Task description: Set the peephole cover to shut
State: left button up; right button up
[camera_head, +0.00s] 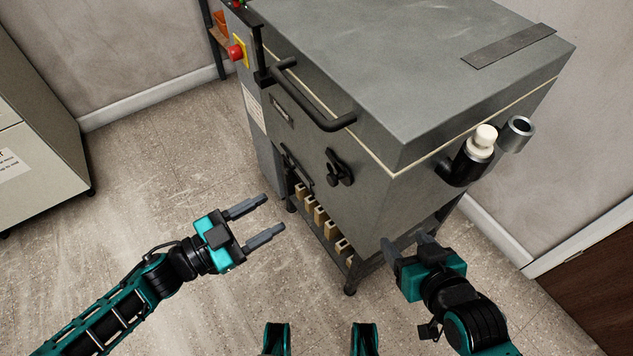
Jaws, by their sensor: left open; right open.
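The grey kiln (350,110) stands in front of me, with a black handle bar (325,122) along its upper front. A small black fitting on the front face, below the handle, looks like the peephole cover (338,168). It is small and dark, and I cannot tell whether it covers the hole. My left gripper (274,213) is open and empty, over the floor to the left of the kiln front. My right gripper (404,240) is open and empty, near the kiln's lower right corner and to the lower right of the cover. Neither gripper touches the cover.
A control box with a red button (236,52) is at the kiln's left. A black holder with a white plug (484,138) and a metal tube (517,131) project at the right. Blocks (320,215) lie under the kiln. A cabinet (40,130) stands far left.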

aim_at(329, 181)
pick_arm(q)
jog(key=b+x, duration=0.1)
jog(key=x, duration=1.2)
jog(key=shift+s+f+b, duration=0.1)
jog(key=shift+b, duration=0.25)
grip_shut()
